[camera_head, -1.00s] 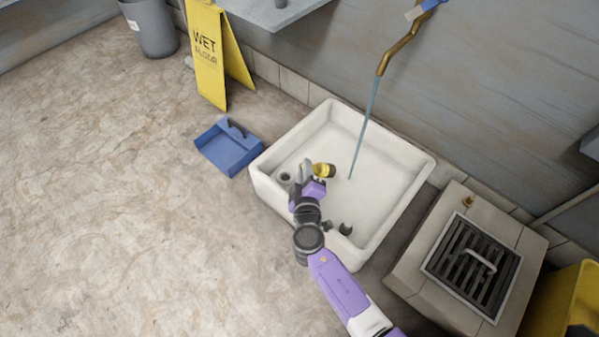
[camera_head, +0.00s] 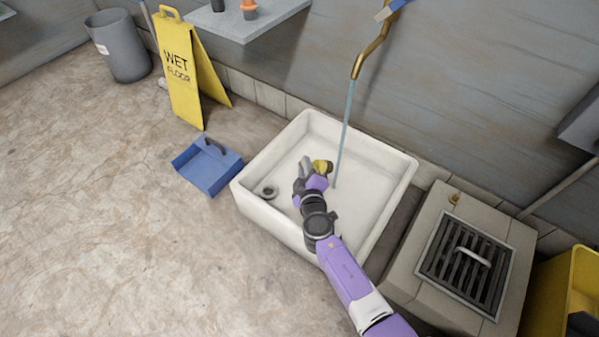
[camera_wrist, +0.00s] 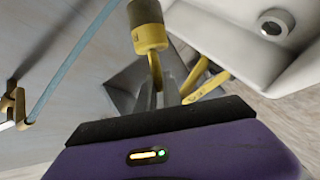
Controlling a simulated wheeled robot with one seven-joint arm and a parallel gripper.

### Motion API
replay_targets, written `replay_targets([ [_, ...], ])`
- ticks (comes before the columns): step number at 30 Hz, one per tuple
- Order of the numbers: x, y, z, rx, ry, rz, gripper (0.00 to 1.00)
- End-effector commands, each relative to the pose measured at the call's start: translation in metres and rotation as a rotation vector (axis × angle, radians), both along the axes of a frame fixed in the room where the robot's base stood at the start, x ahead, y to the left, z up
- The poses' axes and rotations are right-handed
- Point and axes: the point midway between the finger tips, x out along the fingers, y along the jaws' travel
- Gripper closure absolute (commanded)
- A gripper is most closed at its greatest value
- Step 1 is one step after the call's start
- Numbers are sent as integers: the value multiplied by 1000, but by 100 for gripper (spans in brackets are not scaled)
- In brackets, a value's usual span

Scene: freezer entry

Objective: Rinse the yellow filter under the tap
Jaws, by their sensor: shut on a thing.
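The yellow filter (camera_head: 321,167) is held in my gripper (camera_head: 313,172), over the inside of the white sink (camera_head: 391,190). In the wrist view the filter (camera_wrist: 150,37) is a yellow cylinder with a darker grey end, and my gripper (camera_wrist: 155,92) is shut on its narrow part. The brass tap (camera_head: 370,58) has a blue lever and is running. Its thin water stream (camera_head: 347,120) falls just right of the filter in the head view. In the wrist view the stream (camera_wrist: 75,55) passes left of the filter, apart from it.
The sink drain (camera_head: 268,192) is at the left of the basin. A blue dustpan (camera_head: 209,170) and yellow wet-floor sign (camera_head: 178,75) stand left. A grated block (camera_head: 466,258) is close on the right.

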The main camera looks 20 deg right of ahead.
Motion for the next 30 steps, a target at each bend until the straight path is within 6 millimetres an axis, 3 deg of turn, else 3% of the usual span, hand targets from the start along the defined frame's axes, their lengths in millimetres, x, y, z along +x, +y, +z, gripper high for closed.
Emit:
replay_targets([
  [15, 27, -37, -1, 1, 0, -2, 100],
  [30, 34, -46, 1, 1, -2, 0, 100],
])
